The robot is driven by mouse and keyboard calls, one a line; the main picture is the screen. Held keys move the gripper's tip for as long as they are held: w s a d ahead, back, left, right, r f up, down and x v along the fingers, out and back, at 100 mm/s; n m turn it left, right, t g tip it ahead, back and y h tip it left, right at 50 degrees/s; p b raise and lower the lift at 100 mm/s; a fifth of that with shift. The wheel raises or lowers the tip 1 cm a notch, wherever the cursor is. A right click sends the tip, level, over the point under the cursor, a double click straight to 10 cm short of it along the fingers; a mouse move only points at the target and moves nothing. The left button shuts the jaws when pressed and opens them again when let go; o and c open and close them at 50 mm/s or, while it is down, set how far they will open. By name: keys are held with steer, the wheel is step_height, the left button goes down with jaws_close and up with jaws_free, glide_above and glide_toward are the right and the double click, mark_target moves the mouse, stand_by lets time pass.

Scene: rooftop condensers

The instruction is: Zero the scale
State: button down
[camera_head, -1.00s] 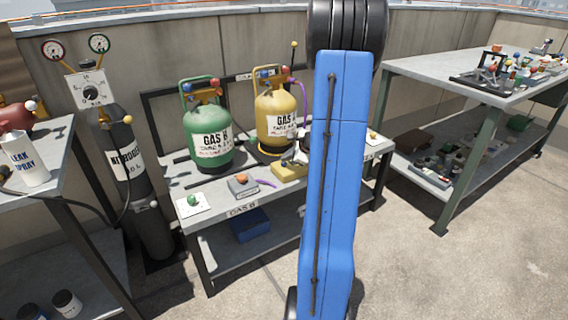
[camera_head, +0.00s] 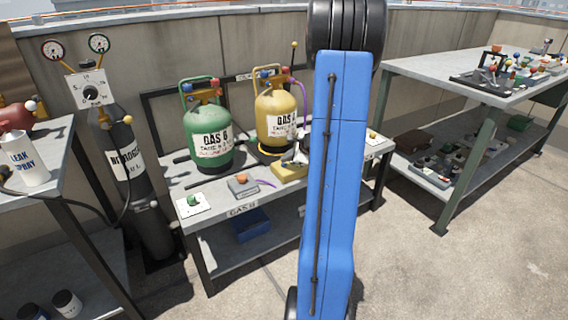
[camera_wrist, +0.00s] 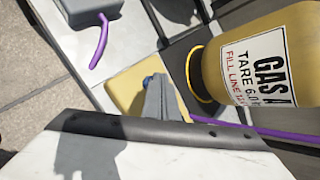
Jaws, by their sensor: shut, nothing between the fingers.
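A yellow box (camera_head: 288,172) sits on the bench in front of the yellow GAS A cylinder (camera_head: 275,118). In the wrist view the box (camera_wrist: 124,88) carries a blue button (camera_wrist: 149,79). My gripper (camera_wrist: 155,82) is shut and empty, its fingertips over the box right at the button; I cannot tell whether they touch it. The GAS A cylinder (camera_wrist: 262,60) stands upright beside the box, on a dark surface with a yellow ring at its foot. No scale readout is visible. My arm hides part of the bench in the head view.
A green GAS B cylinder (camera_head: 206,135) stands left on the same bench. A grey box with an orange button (camera_head: 242,179) and a white plate with a green button (camera_head: 193,201) lie at the front. A purple hose (camera_wrist: 240,133) passes close to the gripper.

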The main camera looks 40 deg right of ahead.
steer(key=shift+r, duration=0.9)
steer(key=shift+r, duration=2.55)
